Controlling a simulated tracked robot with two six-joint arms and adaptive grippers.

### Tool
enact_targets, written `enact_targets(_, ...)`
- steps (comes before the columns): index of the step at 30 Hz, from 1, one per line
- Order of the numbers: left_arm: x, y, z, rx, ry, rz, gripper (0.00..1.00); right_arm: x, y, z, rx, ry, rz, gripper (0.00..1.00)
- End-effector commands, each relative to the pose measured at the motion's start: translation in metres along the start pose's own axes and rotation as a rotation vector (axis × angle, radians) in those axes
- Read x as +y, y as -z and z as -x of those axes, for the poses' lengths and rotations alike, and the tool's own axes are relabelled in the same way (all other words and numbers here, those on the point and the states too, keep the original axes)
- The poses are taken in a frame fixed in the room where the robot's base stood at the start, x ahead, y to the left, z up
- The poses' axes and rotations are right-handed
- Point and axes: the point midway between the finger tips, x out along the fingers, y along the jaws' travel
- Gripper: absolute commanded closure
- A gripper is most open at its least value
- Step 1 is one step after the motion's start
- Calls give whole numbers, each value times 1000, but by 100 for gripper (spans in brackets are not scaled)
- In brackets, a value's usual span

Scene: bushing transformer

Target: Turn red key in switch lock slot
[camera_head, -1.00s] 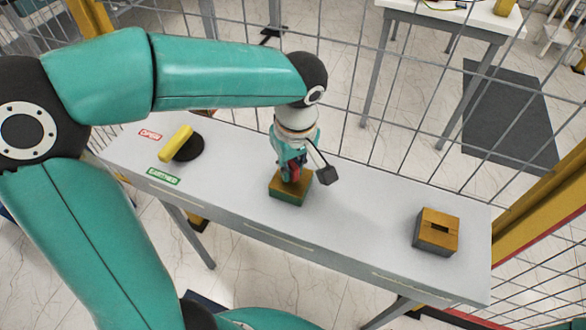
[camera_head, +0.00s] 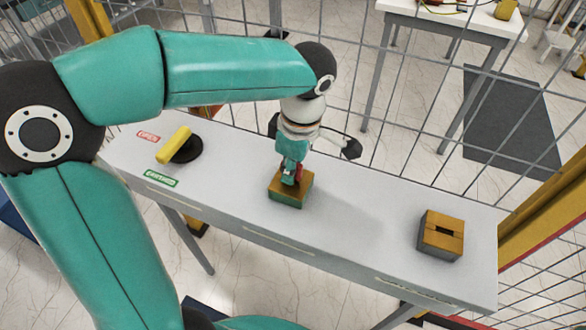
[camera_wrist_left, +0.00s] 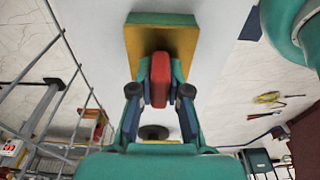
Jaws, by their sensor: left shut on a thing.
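The red key (camera_head: 298,172) stands at the switch lock box (camera_head: 290,195), a small box with a yellow-brown top and green side on the middle of the bench. The key also shows in the left wrist view (camera_wrist_left: 160,80) against the box's yellow face (camera_wrist_left: 185,55). My left gripper (camera_head: 292,170) points down over the box and is shut on the key, a finger on each side of it (camera_wrist_left: 160,88). The key's lower end and the slot are hidden, so I cannot tell how deep it sits. My right gripper is not in view.
A yellow-handled rotary switch (camera_head: 175,146) with OPEN and EARTHED labels sits at the bench's left. A second slotted box (camera_head: 441,236) stands at the right, its slot empty. A wire mesh fence (camera_head: 400,120) runs close behind the bench (camera_head: 370,225).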

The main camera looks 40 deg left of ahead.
Motion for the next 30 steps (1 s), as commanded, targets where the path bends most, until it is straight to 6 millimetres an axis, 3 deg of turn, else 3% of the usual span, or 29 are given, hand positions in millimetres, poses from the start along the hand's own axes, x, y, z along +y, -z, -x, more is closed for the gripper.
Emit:
enact_targets(11, 0, 0, -1, 0, 7, 55, 100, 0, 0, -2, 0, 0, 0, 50)
enact_targets(12, 0, 0, 0, 0, 7, 59, 79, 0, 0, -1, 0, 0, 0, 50)
enact_targets(17, 0, 0, 0, 0, 7, 56, 55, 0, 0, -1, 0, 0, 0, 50)
enact_targets(30, 1, 0, 10, -1, 4, 56, 55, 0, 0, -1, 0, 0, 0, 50)
